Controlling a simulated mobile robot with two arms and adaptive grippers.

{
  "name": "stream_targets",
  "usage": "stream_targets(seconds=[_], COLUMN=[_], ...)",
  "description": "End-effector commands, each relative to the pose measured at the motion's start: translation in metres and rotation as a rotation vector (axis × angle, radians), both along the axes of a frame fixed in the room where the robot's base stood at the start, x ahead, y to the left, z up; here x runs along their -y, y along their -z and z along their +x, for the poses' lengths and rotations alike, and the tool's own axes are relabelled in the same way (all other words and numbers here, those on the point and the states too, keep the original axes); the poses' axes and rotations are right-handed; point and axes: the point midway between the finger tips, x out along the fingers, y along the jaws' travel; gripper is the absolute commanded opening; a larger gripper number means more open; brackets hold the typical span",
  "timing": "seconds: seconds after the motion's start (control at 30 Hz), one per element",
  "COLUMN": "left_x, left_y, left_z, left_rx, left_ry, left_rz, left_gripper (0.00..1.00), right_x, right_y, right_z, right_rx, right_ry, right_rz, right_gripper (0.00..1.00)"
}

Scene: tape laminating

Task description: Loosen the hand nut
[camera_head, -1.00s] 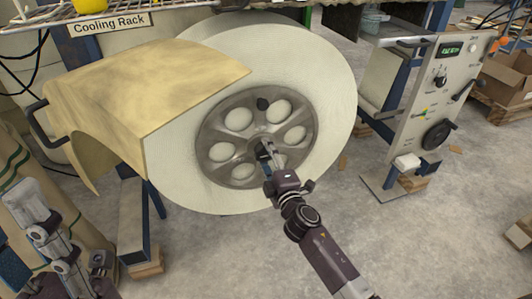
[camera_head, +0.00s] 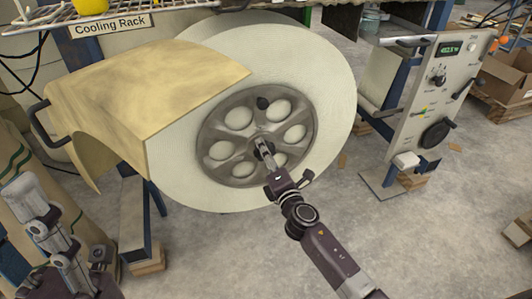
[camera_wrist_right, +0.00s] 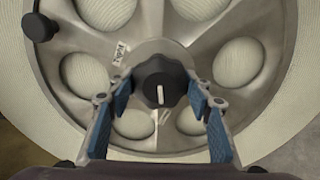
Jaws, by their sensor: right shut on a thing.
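The hand nut (camera_wrist_right: 160,82) is a black lobed knob with a white line, at the centre of the grey spoked hub (camera_wrist_right: 75,22). My right gripper (camera_wrist_right: 161,88) is shut on the hand nut, with one blue-padded finger on each side. In the head view my right gripper (camera_head: 262,148) points at the hub centre and largely hides the nut. My left gripper (camera_head: 32,200) is at the lower left, well away from the hub. Its jaw opening cannot be made out.
The hub carries a large cream roll (camera_head: 325,80). A tan curved cover (camera_head: 150,90) overlaps its left side. A smaller black knob (camera_head: 263,103) sits on the hub above the nut. A control panel (camera_head: 440,100) stands at right.

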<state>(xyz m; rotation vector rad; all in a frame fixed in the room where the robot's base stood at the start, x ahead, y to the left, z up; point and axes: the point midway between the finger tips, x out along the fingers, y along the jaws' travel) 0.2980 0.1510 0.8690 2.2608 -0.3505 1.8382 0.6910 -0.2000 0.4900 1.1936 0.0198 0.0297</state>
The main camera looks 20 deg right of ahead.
Motion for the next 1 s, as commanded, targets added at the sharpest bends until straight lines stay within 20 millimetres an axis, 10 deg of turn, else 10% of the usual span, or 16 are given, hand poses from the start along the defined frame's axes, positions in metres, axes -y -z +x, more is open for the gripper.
stream_targets(seconds=[0.37, 0.4, 0.53, 1.0], left_x=[0.000, 0.000, 0.000, -0.001], left_y=[0.000, 0.000, 0.000, 0.000], left_z=[0.000, 0.000, 0.000, 0.000], left_rx=[0.001, 0.001, 0.001, -0.001], left_ry=[0.000, 0.000, 0.000, -0.002], left_rz=[0.000, 0.000, 0.000, -0.003], left_gripper=[0.40, 0.40, 0.40, 0.40], right_x=[-0.001, -0.001, -0.001, 0.000], right_y=[0.001, 0.001, 0.001, 0.001], right_z=[0.000, 0.000, 0.000, -0.018], right_rx=[-0.002, -0.002, -0.001, -0.001], right_ry=[-0.002, -0.002, -0.001, -0.002], right_rz=[-0.008, -0.008, -0.006, -0.005], right_gripper=[0.22, 0.51, 0.65, 0.65])
